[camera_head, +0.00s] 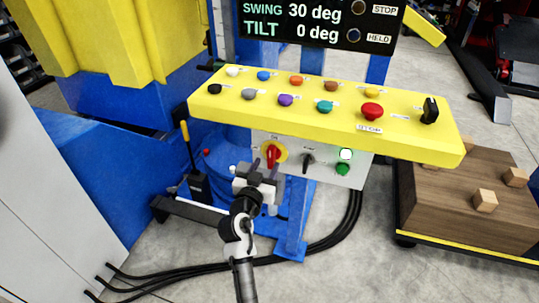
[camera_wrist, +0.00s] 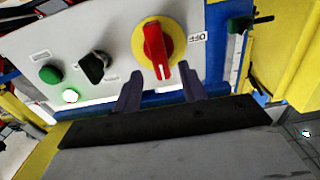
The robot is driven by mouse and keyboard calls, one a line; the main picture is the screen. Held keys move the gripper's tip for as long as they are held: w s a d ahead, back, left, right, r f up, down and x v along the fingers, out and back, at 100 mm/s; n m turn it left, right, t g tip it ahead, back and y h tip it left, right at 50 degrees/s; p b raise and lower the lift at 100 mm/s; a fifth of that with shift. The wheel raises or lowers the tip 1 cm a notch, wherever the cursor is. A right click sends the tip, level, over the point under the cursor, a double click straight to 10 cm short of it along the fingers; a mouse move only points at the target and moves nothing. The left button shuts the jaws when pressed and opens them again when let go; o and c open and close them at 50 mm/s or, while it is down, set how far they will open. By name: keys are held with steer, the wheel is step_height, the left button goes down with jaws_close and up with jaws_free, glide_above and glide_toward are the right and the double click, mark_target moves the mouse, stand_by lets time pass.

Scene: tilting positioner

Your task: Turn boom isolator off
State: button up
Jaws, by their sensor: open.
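The boom isolator is a red rotary handle (camera_head: 271,157) on a yellow round plate, at the left of the grey panel under the yellow console. Its handle stands upright, in line with the ON label above it. In the wrist view the red handle (camera_wrist: 157,50) is large and near, with the OFF label (camera_wrist: 190,45) upside down to its right. My gripper (camera_head: 262,172) is just in front of and below the handle. In the wrist view its two dark fingers (camera_wrist: 160,85) are spread apart with nothing between them, their tips near the handle's end.
A black selector switch (camera_head: 308,161), a lit green-white lamp (camera_head: 345,154) and a green button (camera_head: 342,169) sit right of the isolator. The yellow console (camera_head: 220,101) with several buttons overhangs the panel. A display (camera_head: 300,25) reads swing 30 deg, tilt 0 deg. Black cables cross the floor.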

mark_target(270, 158)
steer(key=shift+p+x, duration=0.35)
steer(key=shift+x, duration=1.75)
steer(key=shift+c, duration=0.3)
jaws_close()
